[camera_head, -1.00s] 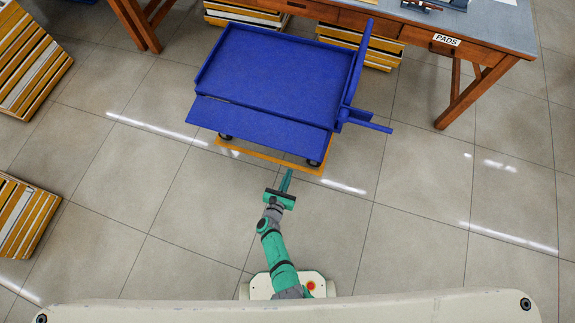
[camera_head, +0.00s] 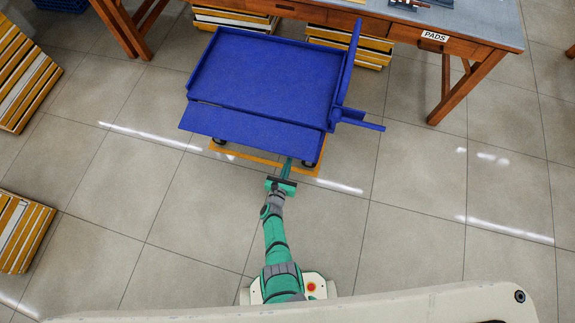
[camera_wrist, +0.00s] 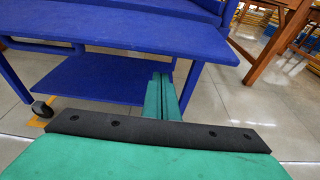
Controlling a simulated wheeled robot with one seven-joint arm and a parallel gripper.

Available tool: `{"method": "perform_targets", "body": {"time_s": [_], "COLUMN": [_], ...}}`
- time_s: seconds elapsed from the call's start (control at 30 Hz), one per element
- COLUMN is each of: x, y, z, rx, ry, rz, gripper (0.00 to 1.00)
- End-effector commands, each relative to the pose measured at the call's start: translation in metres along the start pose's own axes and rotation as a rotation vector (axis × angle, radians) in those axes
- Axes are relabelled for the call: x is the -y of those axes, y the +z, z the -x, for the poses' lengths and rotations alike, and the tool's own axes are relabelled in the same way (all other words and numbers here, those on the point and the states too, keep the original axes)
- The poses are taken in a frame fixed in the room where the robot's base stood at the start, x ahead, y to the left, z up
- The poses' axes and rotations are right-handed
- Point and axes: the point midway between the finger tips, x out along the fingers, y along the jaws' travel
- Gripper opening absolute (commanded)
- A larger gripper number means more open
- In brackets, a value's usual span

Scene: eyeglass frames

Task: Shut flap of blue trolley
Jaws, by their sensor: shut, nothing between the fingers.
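The blue trolley (camera_head: 262,78) stands ahead of me, with raised rims and an upright panel on its right side. Its flap (camera_head: 250,130) hangs out open on the near side, lying roughly flat and slightly outward from the tray. In the wrist view the flap (camera_wrist: 120,28) spans the upper part, with a lower shelf (camera_wrist: 95,78) beneath it. My gripper (camera_head: 288,164) is shut and empty, just in front of and below the flap's near edge, right of its middle.
A wooden table (camera_head: 400,22) with a "PADS" label stands behind the trolley. Stacks of yellow and white boards (camera_head: 22,232) stand at left. An orange floor marking (camera_head: 245,157) lies under the trolley. A blue handle (camera_head: 360,122) sticks out right. The near floor is clear.

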Motion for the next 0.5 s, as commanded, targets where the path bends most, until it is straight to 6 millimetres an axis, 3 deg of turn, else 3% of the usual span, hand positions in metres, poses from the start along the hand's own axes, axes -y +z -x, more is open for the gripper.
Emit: {"method": "perform_targets", "body": {"time_s": [0.5], "x": [-0.001], "y": [0.026], "z": [0.010], "rx": [-0.001], "ry": [0.004], "rz": [-0.001], "gripper": [0.00]}}
